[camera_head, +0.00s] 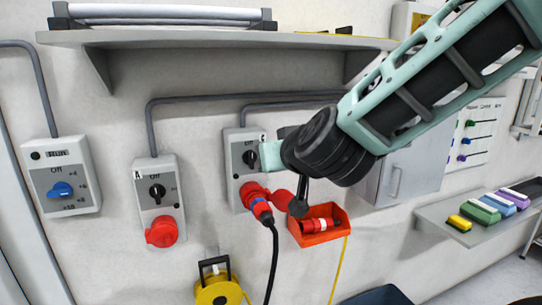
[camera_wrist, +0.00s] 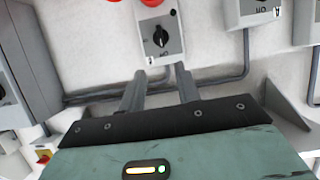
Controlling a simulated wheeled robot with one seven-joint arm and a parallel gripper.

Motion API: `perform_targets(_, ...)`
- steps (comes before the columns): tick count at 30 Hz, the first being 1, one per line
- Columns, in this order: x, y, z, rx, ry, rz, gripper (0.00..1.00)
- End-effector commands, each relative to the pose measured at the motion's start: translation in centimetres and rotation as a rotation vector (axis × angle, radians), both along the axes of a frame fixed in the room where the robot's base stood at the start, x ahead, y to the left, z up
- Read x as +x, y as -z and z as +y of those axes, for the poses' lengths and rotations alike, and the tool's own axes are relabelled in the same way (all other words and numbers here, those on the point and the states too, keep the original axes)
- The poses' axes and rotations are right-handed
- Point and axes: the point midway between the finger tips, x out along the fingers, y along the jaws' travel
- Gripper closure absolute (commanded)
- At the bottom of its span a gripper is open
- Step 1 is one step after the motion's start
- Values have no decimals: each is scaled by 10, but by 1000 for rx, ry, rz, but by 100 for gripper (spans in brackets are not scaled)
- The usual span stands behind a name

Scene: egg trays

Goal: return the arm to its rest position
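My arm reaches in from the upper right of the head view, its teal and black links slanting down to the left. Contact with the wall fittings cannot be told.
A red plug (camera_head: 257,200) with a black cable hangs at the middle switch box. A red open bin (camera_head: 320,237) is close below my gripper. A wall shelf (camera_head: 220,39) is above; a grey cabinet (camera_head: 411,175) and a side shelf (camera_head: 436,211) with coloured blocks are at the right.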

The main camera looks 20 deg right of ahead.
Motion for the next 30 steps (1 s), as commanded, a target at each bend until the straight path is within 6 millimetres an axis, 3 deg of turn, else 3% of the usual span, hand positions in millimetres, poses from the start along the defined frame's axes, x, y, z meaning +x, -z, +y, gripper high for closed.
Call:
perform_targets(6, 0, 0, 0, 0, 0, 0, 67)
perform_targets(8, -4, 11, 11, 9, -44, 23, 67)
perform_targets(11, -22, 42, 43, 38, -174, 109, 67)
perform_targets(15, -77, 107, 94, 49, -411, 340, 67)
perform_targets(19, -146, 169, 112, -15, -569, 612, 67)
perform_targets(24, -221, 225, 92, -181, -638, 928, 67)
perform_targets(27, -246, 239, 75, -267, -630, 1041, 67)
perform_targets(30, -258, 244, 64, -319, -618, 1100, 67)
